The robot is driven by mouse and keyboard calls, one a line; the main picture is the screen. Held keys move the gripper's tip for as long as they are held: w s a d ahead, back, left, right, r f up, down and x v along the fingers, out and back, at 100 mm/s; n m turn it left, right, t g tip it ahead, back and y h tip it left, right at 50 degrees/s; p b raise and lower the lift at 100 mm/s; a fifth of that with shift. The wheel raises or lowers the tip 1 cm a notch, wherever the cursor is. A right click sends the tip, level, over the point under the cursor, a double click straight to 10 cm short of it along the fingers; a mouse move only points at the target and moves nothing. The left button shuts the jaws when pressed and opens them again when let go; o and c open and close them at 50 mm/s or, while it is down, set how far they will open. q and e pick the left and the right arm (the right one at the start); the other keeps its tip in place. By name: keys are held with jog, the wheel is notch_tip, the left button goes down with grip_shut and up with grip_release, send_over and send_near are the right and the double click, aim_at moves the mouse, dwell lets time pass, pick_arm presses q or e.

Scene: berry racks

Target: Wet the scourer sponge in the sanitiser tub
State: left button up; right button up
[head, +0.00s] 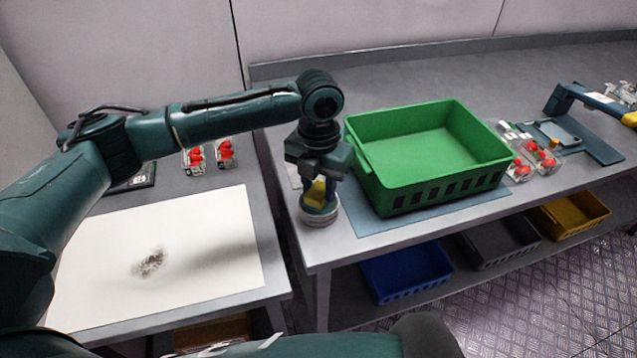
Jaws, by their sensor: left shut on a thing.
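My left gripper (318,188) points down at the near left corner of the right-hand bench. It is shut on the yellow scourer sponge (316,193), of which only a small part shows between the fingers. The sanitiser tub (319,217), small, round and pale grey, stands directly under the gripper at the bench edge. The sponge is at the tub's mouth; I cannot tell how deep it sits or whether it touches liquid. My right gripper is not in view.
A white board (215,240) with a dark smudge (150,262) lies on the left bench. A green crate (432,200) stands on a blue mat (385,222) close right of the gripper. Punnets of red berries (225,153) stand behind the board. Blue (408,272) and yellow bins sit below.

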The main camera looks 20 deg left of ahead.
aim_at(319, 190)
pick_arm(q)
notch_tip(319, 190, up, 3)
jog(key=p, duration=0.3)
jog(key=shift+r+p, duration=0.95)
jog(key=shift+p, duration=0.05)
jog(key=shift+r, duration=1)
